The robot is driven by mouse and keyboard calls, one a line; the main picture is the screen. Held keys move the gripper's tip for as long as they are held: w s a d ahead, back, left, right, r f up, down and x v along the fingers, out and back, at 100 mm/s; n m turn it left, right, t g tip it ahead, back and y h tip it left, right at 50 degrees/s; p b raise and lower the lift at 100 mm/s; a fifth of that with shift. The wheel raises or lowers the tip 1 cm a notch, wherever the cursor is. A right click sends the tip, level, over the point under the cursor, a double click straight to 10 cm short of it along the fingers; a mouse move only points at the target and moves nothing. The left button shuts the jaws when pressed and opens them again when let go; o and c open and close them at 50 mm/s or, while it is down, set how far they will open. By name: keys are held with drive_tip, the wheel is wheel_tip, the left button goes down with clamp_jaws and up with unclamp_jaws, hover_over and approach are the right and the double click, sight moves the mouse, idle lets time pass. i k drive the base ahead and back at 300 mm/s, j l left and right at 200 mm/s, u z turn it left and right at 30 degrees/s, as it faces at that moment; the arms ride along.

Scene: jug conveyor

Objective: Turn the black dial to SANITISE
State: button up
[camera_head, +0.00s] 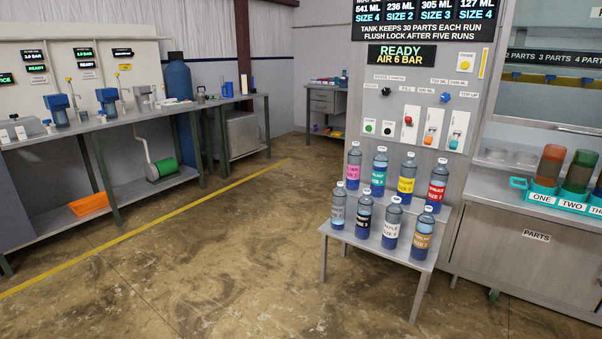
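A small black dial (385,91) sits on the grey control panel (400,103), at the upper left of its controls. Small labels stand just above it, but they are too small to read surely, and I cannot tell which one the dial points to. A blue dial (445,97) sits to its right on the same panel. My gripper is not in view, and nothing touches the black dial.
A display (401,55) above the controls reads READY AIR 6 BAR. A low stand (347,237) with several labelled bottles stands in front of the panel. Benches line the left; a steel counter (530,237) is right. The floor (200,270) at centre left is clear.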

sight(386, 92)
drive_tip(key=i, duration=2.45)
drive_tip(key=i+z, duration=0.1)
drive_tip(key=i, duration=0.45)
drive_tip(key=i+j+z, duration=0.1)
drive_tip(key=i, duration=0.4)
